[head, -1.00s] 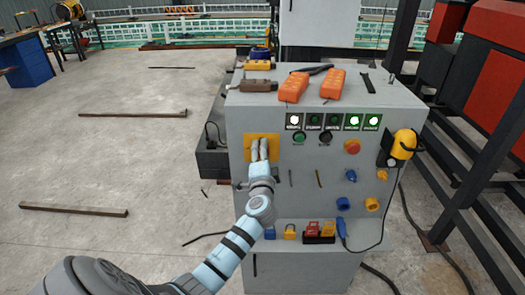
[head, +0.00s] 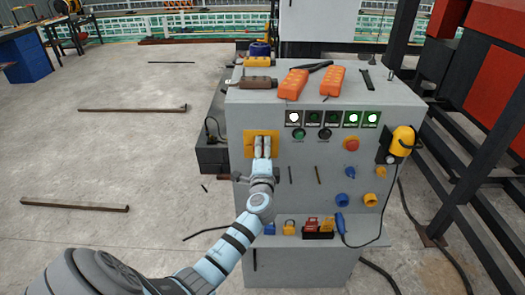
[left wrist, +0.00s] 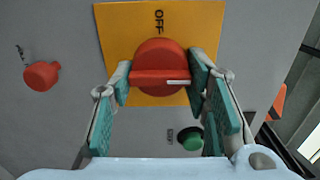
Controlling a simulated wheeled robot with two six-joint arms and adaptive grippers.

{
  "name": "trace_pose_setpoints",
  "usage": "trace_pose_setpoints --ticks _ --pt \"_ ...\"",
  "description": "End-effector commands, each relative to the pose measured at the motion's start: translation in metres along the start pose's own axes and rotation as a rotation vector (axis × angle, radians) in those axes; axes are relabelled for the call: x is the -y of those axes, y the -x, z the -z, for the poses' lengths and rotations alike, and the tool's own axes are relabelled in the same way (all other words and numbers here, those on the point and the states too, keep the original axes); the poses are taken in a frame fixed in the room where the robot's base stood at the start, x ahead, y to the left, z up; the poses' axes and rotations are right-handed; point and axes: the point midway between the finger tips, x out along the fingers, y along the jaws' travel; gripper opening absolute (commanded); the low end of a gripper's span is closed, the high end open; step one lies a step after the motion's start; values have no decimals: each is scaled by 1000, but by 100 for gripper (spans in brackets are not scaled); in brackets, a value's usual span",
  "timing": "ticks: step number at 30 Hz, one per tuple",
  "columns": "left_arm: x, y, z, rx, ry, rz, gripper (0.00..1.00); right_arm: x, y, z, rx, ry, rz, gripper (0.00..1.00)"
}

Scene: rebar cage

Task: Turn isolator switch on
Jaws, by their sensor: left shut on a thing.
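The isolator switch is a round red knob (left wrist: 160,55) with a bar handle, on a yellow plate (left wrist: 115,35) marked OFF. In the left wrist view the handle lies crosswise, with a white mark toward its right end. My left gripper (left wrist: 161,82) has one teal-padded finger at each end of the handle and is shut on it. In the head view the left gripper (head: 262,146) is in front of the yellow plate (head: 249,138) and hides the knob. My right gripper is not in view.
The grey cabinet (head: 225,115) carries lamps (head: 352,118), some lit, and a red button (head: 351,144) right of the plate. Orange remotes (head: 293,83) lie on top. Padlocks (head: 311,225) sit on the ledge below. Open floor (head: 110,160) lies to the left.

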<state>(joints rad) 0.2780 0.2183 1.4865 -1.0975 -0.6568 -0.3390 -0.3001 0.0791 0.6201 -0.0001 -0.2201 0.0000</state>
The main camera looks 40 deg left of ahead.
Motion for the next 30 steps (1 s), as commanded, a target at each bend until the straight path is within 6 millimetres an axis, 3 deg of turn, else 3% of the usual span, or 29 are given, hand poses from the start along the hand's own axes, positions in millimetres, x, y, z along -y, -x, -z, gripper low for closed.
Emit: trace_pose_setpoints --ticks 1,2,5,14,17,27,30 --pt "-1 0 0 0 -1 -3 15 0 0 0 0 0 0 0" --pt "-2 0 0 0 -2 -3 46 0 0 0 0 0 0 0" --pt "-1 0 0 0 -1 -2 62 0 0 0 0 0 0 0" --pt "-1 1 0 0 0 -1 62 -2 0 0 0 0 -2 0" --pt "-1 10 1 -1 1 -1 62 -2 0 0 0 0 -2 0" --pt "-2 97 0 0 2 -5 62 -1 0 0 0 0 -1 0" --pt "-1 113 1 -1 2 -4 62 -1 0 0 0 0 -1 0"
